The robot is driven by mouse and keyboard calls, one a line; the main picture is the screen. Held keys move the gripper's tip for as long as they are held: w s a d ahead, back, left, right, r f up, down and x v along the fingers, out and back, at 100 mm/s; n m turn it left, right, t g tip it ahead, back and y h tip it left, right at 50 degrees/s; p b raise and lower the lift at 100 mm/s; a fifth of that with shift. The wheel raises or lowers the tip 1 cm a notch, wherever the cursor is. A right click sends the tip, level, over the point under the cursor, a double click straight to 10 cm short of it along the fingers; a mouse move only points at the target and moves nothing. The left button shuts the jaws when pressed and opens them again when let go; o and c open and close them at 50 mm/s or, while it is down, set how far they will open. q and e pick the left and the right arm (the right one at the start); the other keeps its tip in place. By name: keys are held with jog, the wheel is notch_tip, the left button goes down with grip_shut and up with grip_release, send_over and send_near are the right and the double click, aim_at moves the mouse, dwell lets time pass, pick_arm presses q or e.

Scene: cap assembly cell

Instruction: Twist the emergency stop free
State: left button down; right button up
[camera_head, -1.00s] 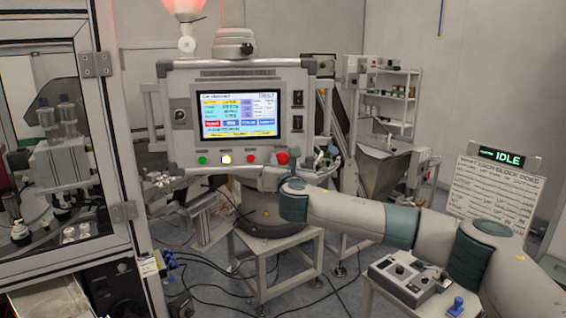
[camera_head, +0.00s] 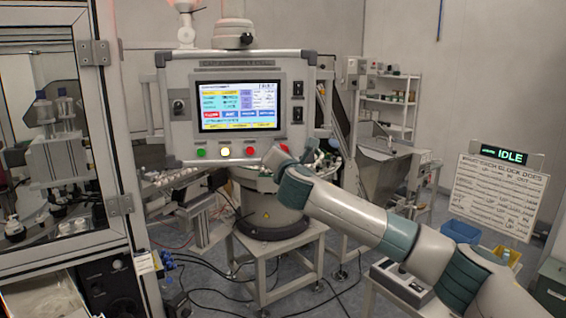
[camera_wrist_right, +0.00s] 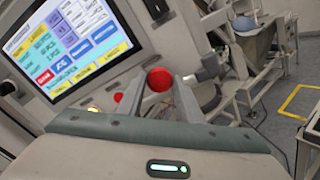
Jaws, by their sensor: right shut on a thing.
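The emergency stop (camera_wrist_right: 159,80) is a round red mushroom button on the control panel. In the right wrist view it sits between the two fingers of my right gripper (camera_wrist_right: 158,84), which is shut on it. The grey control panel (camera_head: 184,136) has a lit screen (camera_head: 238,106). A green button (camera_head: 201,153), a yellow-white lit button (camera_head: 226,152) and a red button (camera_head: 250,152) sit in a row below it. My left gripper is not in view.
A round feeder bowl on a stand (camera_head: 270,222) is below the panel. A framed glass machine (camera_head: 119,205) stands at the left. A hopper (camera_head: 385,160) and a shelf are behind. A sign reading IDLE (camera_head: 503,155) stands at the right. Cables lie on the floor.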

jog(key=m+b, duration=0.1)
jog(key=m, duration=0.1)
jog(key=shift+d+m, duration=0.1)
jog(key=shift+m, duration=0.2)
jog(key=shift+r+b, duration=0.1)
jog(key=shift+b, duration=0.2)
jog(key=o, duration=1.1)
